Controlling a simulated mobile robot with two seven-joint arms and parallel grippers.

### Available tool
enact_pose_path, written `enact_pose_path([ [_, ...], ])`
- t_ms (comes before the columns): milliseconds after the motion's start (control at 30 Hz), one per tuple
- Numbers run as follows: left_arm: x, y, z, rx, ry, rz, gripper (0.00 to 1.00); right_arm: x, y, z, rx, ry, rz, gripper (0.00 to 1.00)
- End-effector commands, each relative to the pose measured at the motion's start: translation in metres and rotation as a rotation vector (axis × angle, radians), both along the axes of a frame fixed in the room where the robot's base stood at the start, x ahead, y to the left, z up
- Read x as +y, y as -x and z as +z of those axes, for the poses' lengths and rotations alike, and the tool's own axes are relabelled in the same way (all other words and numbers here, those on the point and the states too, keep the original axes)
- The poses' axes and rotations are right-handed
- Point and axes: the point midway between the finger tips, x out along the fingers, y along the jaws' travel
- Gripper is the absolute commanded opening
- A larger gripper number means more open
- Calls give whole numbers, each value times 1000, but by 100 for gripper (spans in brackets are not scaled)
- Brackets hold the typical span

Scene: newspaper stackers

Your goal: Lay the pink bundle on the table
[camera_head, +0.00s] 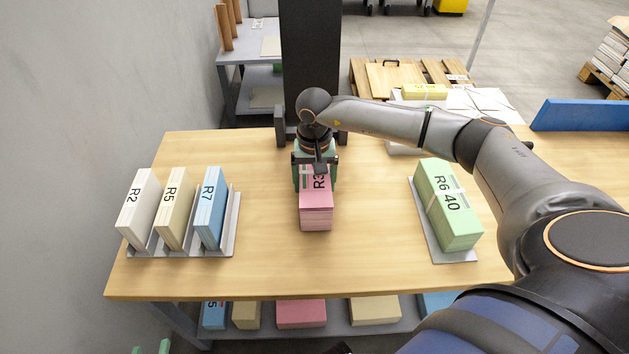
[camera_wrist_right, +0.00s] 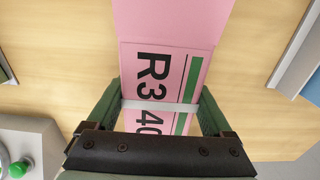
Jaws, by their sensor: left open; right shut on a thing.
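The pink bundle (camera_head: 316,212), labelled R3 with a pale band, lies flat in the middle of the wooden table (camera_head: 365,260), or just above it; I cannot tell whether its underside touches. My right gripper (camera_head: 316,168) reaches over its far part and is shut on it. In the right wrist view the pink bundle (camera_wrist_right: 175,25) runs between the green fingers of the right gripper (camera_wrist_right: 160,98), one on each side.
A grey rack (camera_head: 231,235) at the table's left holds white, cream and blue bundles upright. A green bundle (camera_head: 449,205) lies on a grey tray (camera_head: 428,226) at right. More bundles sit on the shelf (camera_head: 338,318) below. Bare tabletop separates the pink bundle from both.

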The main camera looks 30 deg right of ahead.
Motion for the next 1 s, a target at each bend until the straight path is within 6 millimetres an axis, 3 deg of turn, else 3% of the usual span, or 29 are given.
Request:
enact_pose_path([
  [967, 0, 0, -11, 1, 1, 0, 50, 0, -2, -10, -6, -1, 0, 0],
  [1000, 0, 0, -10, 1, 1, 0, 50, 0, -2, -9, -6, -2, 0, 89],
])
